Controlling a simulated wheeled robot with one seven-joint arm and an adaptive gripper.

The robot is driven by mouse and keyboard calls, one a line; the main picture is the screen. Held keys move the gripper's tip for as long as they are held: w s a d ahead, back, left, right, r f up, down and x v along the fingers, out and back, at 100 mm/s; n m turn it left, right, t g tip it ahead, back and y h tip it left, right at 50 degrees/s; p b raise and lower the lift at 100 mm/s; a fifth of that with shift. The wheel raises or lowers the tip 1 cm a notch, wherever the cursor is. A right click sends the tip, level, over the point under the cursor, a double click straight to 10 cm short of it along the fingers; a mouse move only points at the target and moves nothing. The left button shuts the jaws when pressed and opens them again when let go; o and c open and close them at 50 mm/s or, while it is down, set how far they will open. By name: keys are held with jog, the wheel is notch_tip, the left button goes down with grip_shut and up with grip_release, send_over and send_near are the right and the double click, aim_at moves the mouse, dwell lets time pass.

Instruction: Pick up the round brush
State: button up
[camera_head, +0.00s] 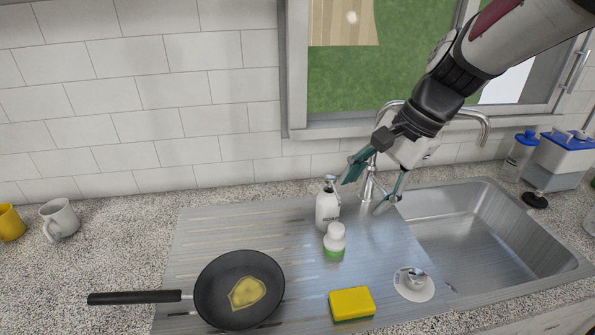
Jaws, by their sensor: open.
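A small white, knob-topped thing with a green base (335,241) stands on the ribbed steel drainboard, in front of the soap bottle; it looks like the round brush, though its bristles are not clear. My gripper (367,192) is open and empty, hanging from the upper right in front of the faucet. Its two teal fingers are spread apart, above and to the right of the brush and not touching it. The fingers partly cover the faucet.
A white soap bottle (327,208) stands just behind the brush. A yellow sponge (351,302), a white disc with a metal knob (413,284) and a black pan (222,300) lie in front. The sink basin (480,240) is at right. Mugs (60,219) stand far left.

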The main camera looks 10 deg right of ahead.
aim_at(339, 226)
jog(key=w+d+f+m, duration=0.4)
jog(key=w+f+m, duration=0.4)
jog(key=w+f, duration=0.15)
jog(key=shift+g, duration=0.4)
jog(key=p+x, duration=0.1)
jog(key=x, duration=0.8)
jog(key=shift+d+f, duration=0.1)
jog(key=shift+w+p+x, duration=0.15)
jog(key=shift+p+x, duration=0.1)
jog(key=shift+x, duration=0.9)
jog(key=shift+w+p+x, duration=0.1)
jog(key=shift+p+x, duration=0.15)
jog(key=shift+x, duration=0.9)
jog(key=shift+c, duration=0.3)
jog(key=c, duration=1.2)
